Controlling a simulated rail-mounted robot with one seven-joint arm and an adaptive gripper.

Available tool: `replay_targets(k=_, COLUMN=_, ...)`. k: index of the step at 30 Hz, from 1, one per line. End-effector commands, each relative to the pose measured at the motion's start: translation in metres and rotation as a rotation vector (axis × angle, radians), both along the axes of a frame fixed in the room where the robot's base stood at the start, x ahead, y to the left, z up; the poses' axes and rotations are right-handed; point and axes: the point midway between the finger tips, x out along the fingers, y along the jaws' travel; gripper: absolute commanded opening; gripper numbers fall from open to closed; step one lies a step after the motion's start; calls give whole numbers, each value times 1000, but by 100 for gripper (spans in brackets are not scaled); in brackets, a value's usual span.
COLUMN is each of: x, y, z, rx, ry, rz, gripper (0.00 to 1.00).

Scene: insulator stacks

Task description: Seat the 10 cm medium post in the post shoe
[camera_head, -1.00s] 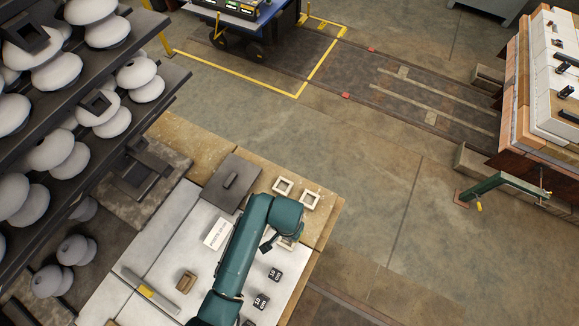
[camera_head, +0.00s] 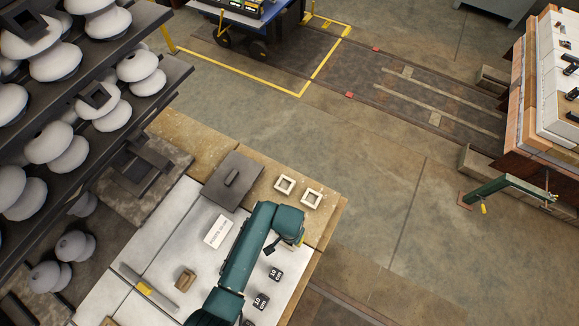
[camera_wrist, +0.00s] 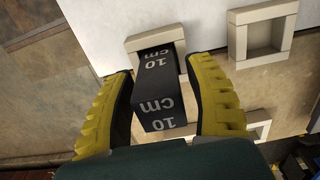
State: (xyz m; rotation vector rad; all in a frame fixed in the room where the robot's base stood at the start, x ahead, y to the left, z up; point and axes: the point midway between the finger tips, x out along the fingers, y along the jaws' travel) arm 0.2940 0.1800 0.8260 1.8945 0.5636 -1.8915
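The 10 cm medium post (camera_wrist: 155,95) is a black block with white "10 cm" marks, in the wrist view between the yellow fingers of my gripper (camera_wrist: 160,70). In the head view my gripper (camera_head: 291,240) is at the bench's right side, and my arm hides the held post.
Two more square shoes (camera_head: 285,185) (camera_head: 312,199) stand close by. Black "10 cm" blocks (camera_head: 276,274) (camera_head: 261,301) lie on the white bench top. A dark plate with a handle (camera_head: 232,181), a white card (camera_head: 218,232) and a small brown block (camera_head: 185,279) are to the left.

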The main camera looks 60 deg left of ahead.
Motion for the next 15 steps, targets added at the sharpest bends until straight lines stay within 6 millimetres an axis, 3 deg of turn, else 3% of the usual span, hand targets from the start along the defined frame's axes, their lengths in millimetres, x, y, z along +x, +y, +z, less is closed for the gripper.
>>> replay_targets(k=8, x=0, y=0, z=7, rx=1, ry=-2, rz=0, gripper=54)
replay_targets(k=15, x=1, y=1, z=61, rx=4, ry=-4, rz=0, gripper=54)
